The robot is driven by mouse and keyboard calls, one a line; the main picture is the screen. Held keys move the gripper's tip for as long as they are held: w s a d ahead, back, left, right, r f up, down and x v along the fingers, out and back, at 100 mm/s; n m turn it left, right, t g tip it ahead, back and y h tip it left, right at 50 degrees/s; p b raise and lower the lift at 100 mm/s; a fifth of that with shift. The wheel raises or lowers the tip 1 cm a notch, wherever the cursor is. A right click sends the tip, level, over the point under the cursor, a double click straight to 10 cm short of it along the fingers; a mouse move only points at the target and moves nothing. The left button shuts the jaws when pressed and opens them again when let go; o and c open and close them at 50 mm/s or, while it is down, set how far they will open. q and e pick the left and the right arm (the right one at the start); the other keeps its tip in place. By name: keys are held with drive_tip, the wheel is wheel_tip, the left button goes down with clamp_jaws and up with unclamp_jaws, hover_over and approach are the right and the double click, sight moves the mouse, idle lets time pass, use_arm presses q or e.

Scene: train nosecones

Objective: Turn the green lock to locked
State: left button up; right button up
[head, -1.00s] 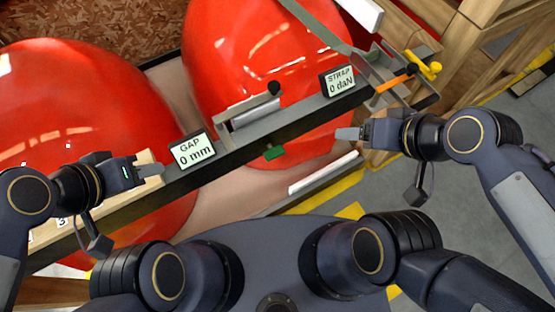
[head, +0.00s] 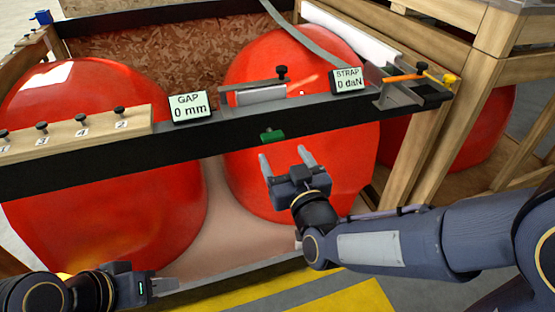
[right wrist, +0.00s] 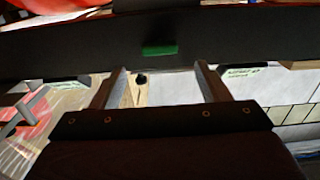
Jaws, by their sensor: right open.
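The green lock (head: 272,136) is a small green handle on the front face of the black crossbar (head: 220,143). It lies roughly level along the bar. In the right wrist view the green lock (right wrist: 160,50) shows just beyond and between the fingertips. My right gripper (head: 285,157) is open and empty, just below and in front of the lock, pointing up at it, apart from it. In the right wrist view its two fingers (right wrist: 160,72) are spread. My left gripper (head: 165,286) is low at the left, away from the bar; its opening is not clear.
The gap display (head: 190,106) reads 0 mm and the strap display (head: 348,79) reads 0 daN. Two large red nosecones (head: 90,165) lie behind the bar. A numbered wooden block (head: 75,133) sits on the bar's left end. An orange-yellow handle (head: 435,77) is at its right end.

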sight(276, 140)
drive_tip(key=x, duration=0.7)
drive_tip(key=c, duration=1)
drive_tip(key=shift+o, duration=0.2)
drive_tip(key=shift+w+d+f+m+b, duration=0.1)
drive_tip(key=shift+f+m+b, duration=0.15)
drive_tip(key=shift+m+b, duration=0.95)
drive_tip(key=m+b, duration=0.5)
drive_tip(key=b, duration=0.1)
drive_tip(key=shift+d+m, duration=0.1)
drive_tip(key=shift+m, duration=0.3)
drive_tip(key=m+b, duration=0.4)
drive_tip(key=m, duration=0.1)
drive_tip(key=shift+f, duration=0.1)
drive_tip(key=shift+m+b, duration=1.4)
drive_tip(key=shift+m, duration=1)
